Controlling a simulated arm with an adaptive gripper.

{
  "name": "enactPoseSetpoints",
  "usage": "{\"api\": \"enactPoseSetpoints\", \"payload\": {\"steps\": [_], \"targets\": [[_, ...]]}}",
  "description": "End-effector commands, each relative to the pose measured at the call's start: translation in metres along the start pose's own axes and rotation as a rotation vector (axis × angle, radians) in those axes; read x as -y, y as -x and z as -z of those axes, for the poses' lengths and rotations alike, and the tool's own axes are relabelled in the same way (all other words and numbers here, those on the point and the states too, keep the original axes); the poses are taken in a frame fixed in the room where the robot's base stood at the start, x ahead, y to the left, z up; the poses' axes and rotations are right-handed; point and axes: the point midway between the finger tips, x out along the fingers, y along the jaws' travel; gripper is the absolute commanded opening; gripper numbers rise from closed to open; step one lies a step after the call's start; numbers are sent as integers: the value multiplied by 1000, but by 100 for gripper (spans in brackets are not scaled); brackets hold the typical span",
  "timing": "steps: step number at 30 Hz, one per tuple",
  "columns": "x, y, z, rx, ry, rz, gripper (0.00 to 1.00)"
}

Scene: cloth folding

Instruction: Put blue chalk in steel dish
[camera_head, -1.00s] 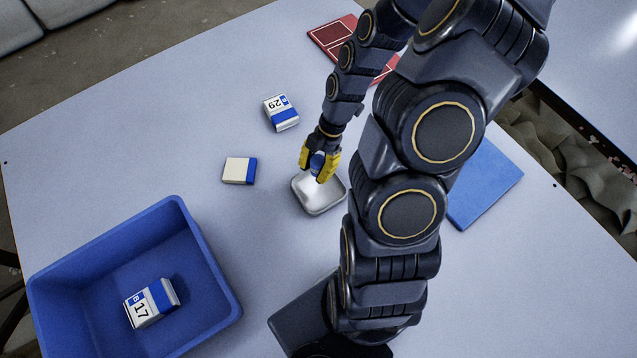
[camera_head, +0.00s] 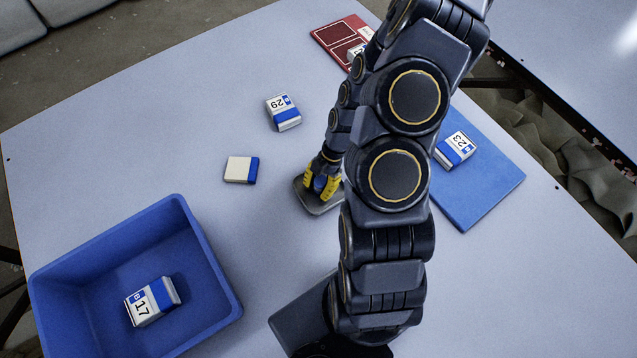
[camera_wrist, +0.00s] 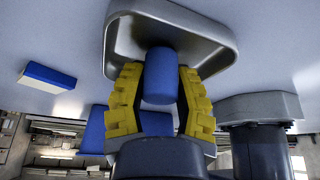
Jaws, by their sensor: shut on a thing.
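The steel dish (camera_head: 320,207) is a small grey tray on the table, partly hidden by my gripper in the head view. It also shows in the wrist view (camera_wrist: 222,52), beyond the fingertips. My gripper (camera_head: 321,188) has yellow fingers and is over the dish. It is shut on the blue chalk (camera_wrist: 160,75), a short blue cylinder between the fingers. The chalk's far end reaches inside the dish's outline in the wrist view. I cannot tell whether it touches the dish floor.
A blue bin (camera_head: 205,255) at the lower left holds a box marked 17 (camera_head: 152,302). A blue mat (camera_head: 490,185) bears a box marked 23 (camera_head: 455,149). A red mat (camera_head: 335,40) lies at the back.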

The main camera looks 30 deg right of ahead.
Motion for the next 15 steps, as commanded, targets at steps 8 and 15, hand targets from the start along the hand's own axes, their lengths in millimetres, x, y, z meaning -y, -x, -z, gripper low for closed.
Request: {"api": "enactPoseSetpoints", "payload": {"steps": [8, 15], "targets": [[0, -2, -1, 0, -1, 1, 52], [0, -2, -1, 0, -1, 1, 52]]}}
